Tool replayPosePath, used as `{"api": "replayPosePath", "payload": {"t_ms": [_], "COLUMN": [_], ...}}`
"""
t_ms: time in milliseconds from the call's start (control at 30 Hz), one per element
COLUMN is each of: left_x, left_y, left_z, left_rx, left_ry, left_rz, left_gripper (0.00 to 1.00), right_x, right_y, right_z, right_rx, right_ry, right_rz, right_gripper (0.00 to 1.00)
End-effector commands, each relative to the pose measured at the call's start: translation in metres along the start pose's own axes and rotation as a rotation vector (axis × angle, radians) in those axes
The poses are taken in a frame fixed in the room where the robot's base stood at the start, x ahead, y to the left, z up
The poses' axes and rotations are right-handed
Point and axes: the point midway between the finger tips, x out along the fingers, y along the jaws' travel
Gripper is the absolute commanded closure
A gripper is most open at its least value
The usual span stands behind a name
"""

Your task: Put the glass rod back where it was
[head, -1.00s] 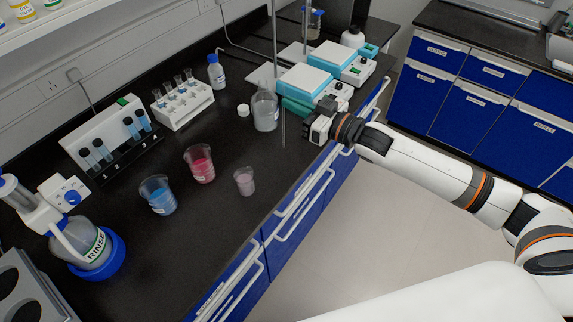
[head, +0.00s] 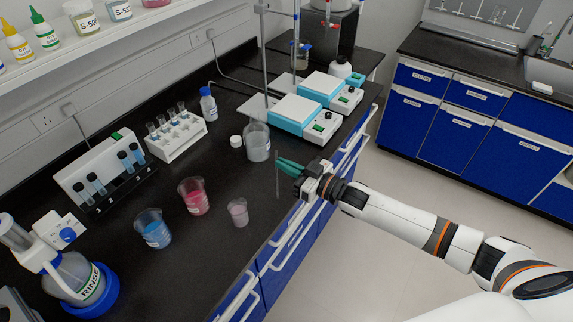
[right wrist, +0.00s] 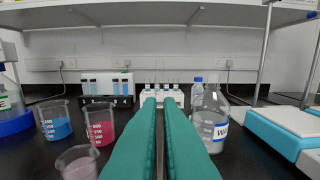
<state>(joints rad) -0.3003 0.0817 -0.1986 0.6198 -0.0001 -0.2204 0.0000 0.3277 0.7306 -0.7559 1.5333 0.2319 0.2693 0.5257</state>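My right gripper (head: 284,163) is above the bench near its front edge. Its teal fingers are shut on a thin clear glass rod (head: 277,178), which hangs about upright. In the right wrist view the rod (right wrist: 160,150) shows faintly between the two fingers. A small beaker of pale pink liquid (head: 238,213) stands to the left of the rod, apart from it. A beaker of red liquid (head: 194,197) and a beaker of blue liquid (head: 154,230) stand farther left. My left gripper is not in view.
A clear labelled bottle (head: 257,146) stands behind the gripper, with a white cap (head: 236,141) beside it. Two hotplates (head: 291,119) stand further back. A tube rack (head: 176,138) and a cuvette stand (head: 100,165) line the wall. A rinse bottle (head: 75,280) is at left.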

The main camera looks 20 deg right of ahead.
Motion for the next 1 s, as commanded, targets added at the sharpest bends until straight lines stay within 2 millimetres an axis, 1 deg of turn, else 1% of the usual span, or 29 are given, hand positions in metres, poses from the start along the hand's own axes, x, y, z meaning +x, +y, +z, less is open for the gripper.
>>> {"api": "replayPosePath", "payload": {"t_ms": [133, 200, 267, 300, 533, 633, 700, 767, 1000], "left_x": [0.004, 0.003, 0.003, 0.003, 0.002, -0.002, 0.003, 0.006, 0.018], "left_y": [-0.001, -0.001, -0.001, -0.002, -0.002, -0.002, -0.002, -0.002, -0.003], "left_z": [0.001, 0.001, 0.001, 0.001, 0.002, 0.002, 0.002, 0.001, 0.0], "left_rx": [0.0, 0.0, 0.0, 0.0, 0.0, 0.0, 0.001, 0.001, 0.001], "left_ry": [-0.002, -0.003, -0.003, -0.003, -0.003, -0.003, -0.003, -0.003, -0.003], "left_rz": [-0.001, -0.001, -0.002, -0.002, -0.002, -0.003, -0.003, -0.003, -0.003], "left_gripper": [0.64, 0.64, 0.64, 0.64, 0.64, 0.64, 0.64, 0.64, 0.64], "right_x": [0.0, 0.0, 0.0, 0.0, 0.0, 0.0, -0.008, -0.018, -0.072], "right_y": [0.0, 0.0, 0.0, 0.0, 0.0, 0.0, 0.0, -0.001, 0.0], "right_z": [-0.005, -0.003, -0.003, -0.003, -0.003, 0.003, -0.002, -0.003, -0.004], "right_rx": [0.0, 0.0, 0.0, 0.0, 0.0, 0.0, 0.001, 0.001, 0.001], "right_ry": [0.0, 0.0, 0.0, 0.0, 0.0, 0.0, 0.003, 0.004, 0.006], "right_rz": [0.0, 0.0, 0.0, 0.0, 0.0, 0.0, -0.001, -0.001, 0.0], "right_gripper": [1.0, 0.85, 0.76, 0.73, 0.73, 0.73, 0.73, 0.73, 0.73]}}
